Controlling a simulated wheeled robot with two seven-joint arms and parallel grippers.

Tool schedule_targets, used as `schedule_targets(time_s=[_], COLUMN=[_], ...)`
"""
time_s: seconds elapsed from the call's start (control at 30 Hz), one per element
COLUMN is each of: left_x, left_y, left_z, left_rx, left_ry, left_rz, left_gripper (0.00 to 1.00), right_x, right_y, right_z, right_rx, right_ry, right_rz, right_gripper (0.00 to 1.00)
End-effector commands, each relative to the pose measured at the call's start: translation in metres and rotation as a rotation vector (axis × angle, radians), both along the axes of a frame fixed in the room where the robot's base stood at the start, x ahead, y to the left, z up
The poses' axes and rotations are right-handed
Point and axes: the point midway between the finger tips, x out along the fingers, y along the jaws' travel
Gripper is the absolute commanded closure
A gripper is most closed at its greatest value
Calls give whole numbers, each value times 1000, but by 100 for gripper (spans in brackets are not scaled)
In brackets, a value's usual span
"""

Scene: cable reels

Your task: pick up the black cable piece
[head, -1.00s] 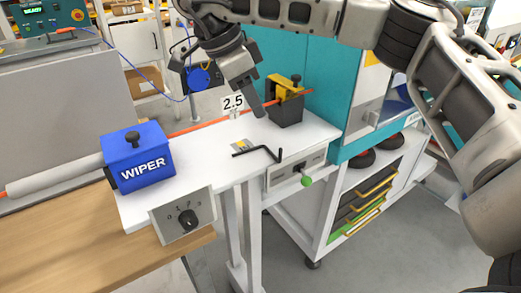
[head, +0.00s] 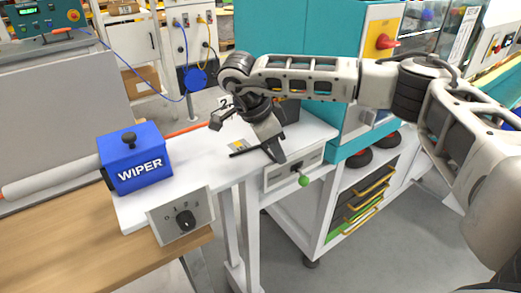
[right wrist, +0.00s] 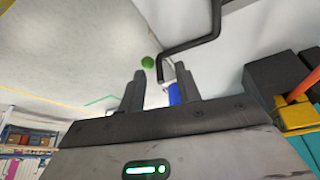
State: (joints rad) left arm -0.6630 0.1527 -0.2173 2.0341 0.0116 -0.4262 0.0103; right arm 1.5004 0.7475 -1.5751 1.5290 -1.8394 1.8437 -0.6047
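The black bent piece (head: 241,153), which matches the task's black cable piece best, lies on the white tabletop, partly hidden behind my right gripper (head: 273,150). In the right wrist view the black piece (right wrist: 194,44) shows a long bend, with its near end just beyond the fingertips. My right gripper (right wrist: 160,86) is open there, its two dark fingers apart with nothing clearly held between them. In the head view it reaches down close to the tabletop beside the piece; I cannot tell whether they touch. My left gripper is not in view.
A blue WIPER box (head: 138,165) stands at the left on the white table (head: 195,170). A dial box (head: 181,217) and a green-knobbed lever (head: 304,180) are at its front edge. An orange cable (head: 185,130) runs along the back. A dark and yellow clamp (right wrist: 290,95) shows in the right wrist view.

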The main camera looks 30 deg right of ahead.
Motion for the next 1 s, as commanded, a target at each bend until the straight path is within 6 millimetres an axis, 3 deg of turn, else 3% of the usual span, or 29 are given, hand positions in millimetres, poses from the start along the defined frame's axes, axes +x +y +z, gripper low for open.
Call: schedule_targets(time_s=[0.23, 0.37, 0.77, 1.0], left_x=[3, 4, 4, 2], left_y=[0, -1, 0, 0], left_z=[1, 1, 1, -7], left_rx=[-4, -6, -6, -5], left_ry=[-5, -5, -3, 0], left_rz=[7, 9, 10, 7], left_gripper=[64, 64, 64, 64], right_x=[0, 0, 0, 1], right_y=[-1, -1, 0, -1], right_z=[-2, -2, 0, 22], right_rx=[-1, 0, 0, 0], right_ry=[0, 0, -1, -6], right_rz=[0, 0, 0, -1], right_gripper=[67, 100, 100, 100])
